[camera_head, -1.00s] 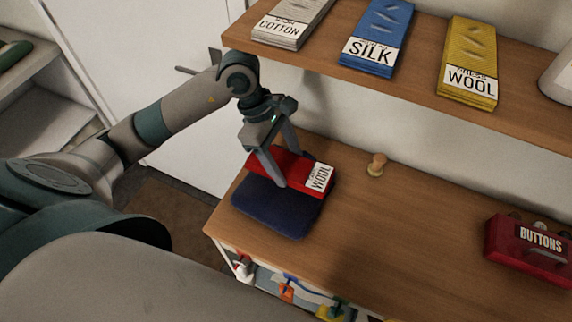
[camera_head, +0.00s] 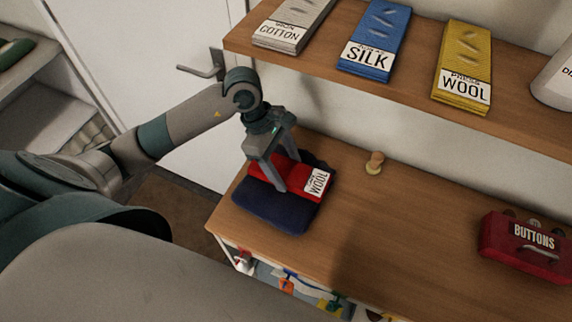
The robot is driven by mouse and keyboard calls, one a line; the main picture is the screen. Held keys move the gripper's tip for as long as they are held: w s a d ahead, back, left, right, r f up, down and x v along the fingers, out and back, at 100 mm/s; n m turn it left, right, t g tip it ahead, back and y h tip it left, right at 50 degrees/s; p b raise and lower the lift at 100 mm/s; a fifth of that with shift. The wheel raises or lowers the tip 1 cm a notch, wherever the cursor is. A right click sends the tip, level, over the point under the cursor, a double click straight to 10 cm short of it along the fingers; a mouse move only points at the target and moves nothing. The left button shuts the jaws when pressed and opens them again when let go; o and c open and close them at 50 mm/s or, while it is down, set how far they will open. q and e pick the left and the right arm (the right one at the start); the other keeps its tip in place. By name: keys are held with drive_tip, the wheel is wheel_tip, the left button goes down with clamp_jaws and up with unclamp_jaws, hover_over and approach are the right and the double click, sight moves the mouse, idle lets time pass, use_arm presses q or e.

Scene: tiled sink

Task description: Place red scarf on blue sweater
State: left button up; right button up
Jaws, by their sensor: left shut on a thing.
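The red scarf (camera_head: 298,184), folded, with a white label reading WOOL, lies over the dark blue folded sweater (camera_head: 270,208) at the left end of the wooden table. My left gripper (camera_head: 281,186) points down from above and is shut on the scarf, a finger showing on its near side. The scarf appears to rest on or just above the sweater; I cannot tell whether they touch all along. A darker part of the sweater shows behind the scarf. My right gripper is not in view.
A shelf above holds grey cotton (camera_head: 291,27), blue silk (camera_head: 376,42) and yellow wool (camera_head: 464,65) bundles. A red buttons box (camera_head: 526,243) sits at the right. The table's middle is clear.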

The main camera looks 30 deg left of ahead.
use_arm(q)
drive_tip(key=shift+f, duration=0.15)
drive_tip(key=o, duration=1.1)
